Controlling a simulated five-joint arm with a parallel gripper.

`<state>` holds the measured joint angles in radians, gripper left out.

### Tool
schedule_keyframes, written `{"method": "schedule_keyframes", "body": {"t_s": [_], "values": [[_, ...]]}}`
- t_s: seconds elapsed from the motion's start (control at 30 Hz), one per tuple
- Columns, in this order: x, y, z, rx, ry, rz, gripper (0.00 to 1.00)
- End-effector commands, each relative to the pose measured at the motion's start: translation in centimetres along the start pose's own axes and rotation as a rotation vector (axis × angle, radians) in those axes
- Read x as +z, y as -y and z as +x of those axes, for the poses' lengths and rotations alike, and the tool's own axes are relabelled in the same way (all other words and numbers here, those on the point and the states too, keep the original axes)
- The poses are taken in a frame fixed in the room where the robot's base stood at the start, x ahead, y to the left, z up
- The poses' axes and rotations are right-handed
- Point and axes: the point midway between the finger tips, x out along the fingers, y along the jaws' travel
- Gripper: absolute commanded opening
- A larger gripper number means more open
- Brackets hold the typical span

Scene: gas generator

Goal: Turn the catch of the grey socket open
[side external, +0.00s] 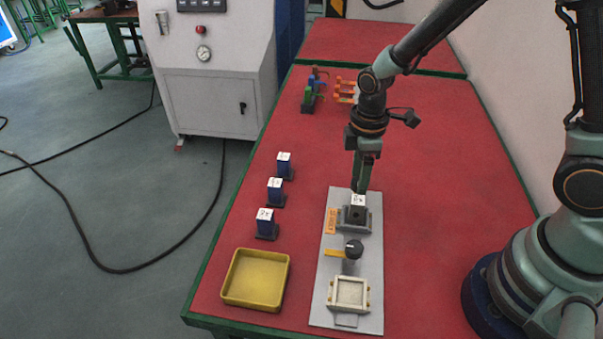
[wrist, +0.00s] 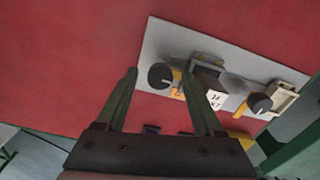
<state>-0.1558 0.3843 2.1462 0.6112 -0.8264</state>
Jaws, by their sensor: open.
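The grey socket (side external: 369,221) is on a light grey plate (side external: 318,285), with a dark, white-labelled block (side external: 355,214) standing in it. The wrist view also shows the socket (wrist: 208,63) and the block (wrist: 213,96). Its catch, a round black knob (wrist: 160,76) with a yellow piece beside it, is at the socket's far end. My gripper hides it in the side view. My gripper (side external: 360,190) points down there, open and empty. In the wrist view the fingertips (wrist: 160,71) lie on either side of the knob; contact cannot be told.
A second black knob (side external: 353,249) with a yellow lever (side external: 335,253) stands nearer, before an empty cream socket (side external: 349,293). A yellow tray (side external: 226,290) and several white-topped blocks (side external: 275,189) are to the left. Coloured parts (side external: 312,92) stand at the back.

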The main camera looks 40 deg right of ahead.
Motion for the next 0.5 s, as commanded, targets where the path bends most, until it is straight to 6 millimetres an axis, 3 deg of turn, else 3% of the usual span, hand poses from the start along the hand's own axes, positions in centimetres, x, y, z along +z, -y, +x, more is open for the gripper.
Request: {"method": "schedule_keyframes", "body": {"t_s": [0.03,0.07,0.2,0.23,0.5], "values": [[0.0,0.0,-0.01,0.0,0.0,0.0,0.69],[0.0,0.0,-0.02,0.0,0.0,0.0,0.62],[0.0,0.0,-0.03,0.0,0.0,0.0,0.08],[-0.01,0.0,-0.03,0.0,0.0,0.0,0.0],[-0.01,0.0,-0.05,0.0,0.0,0.018,0.0]]}}
